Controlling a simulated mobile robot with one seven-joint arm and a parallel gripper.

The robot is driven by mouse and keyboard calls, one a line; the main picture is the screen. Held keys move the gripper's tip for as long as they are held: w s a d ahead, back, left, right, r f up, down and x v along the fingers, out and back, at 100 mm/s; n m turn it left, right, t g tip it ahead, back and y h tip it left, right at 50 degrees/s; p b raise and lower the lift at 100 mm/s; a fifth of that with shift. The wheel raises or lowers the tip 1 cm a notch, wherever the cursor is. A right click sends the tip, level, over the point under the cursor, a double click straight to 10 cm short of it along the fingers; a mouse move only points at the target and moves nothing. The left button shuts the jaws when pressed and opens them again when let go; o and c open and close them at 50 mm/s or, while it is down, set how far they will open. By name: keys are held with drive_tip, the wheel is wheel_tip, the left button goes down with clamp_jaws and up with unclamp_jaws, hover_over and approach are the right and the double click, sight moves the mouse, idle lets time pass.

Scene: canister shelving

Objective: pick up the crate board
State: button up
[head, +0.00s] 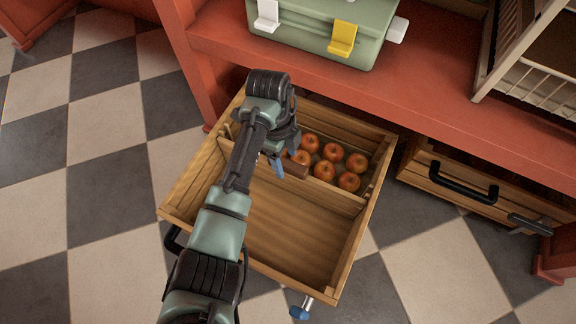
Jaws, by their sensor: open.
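The crate board (334,194) is a wooden divider standing across the inside of the open wooden crate (182,189). A small brown block (295,169) shows at its top edge, near the middle. My gripper (285,162) is open above the board, close to this block. I cannot tell whether its fingers touch the block. My arm hides the left part of the board and some of the crate.
Several orange-red apples (323,170) lie behind the board. The front compartment (285,225) looks empty. A red shelf (430,95) holds a green box (325,28) above the crate. Another wooden crate (420,170) with a black handle stands right. Checkered floor lies left.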

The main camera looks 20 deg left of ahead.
sight(287, 163)
drive_tip(key=shift+w+d+f+b, duration=0.15)
drive_tip(key=shift+f+b, duration=1.15)
drive_tip(key=shift+b, duration=0.05)
drive_tip(key=shift+w+d+f+b, duration=0.1)
drive_tip(key=shift+f+b, duration=1.2)
drive_tip(key=shift+r, duration=0.1)
clamp_jaws()
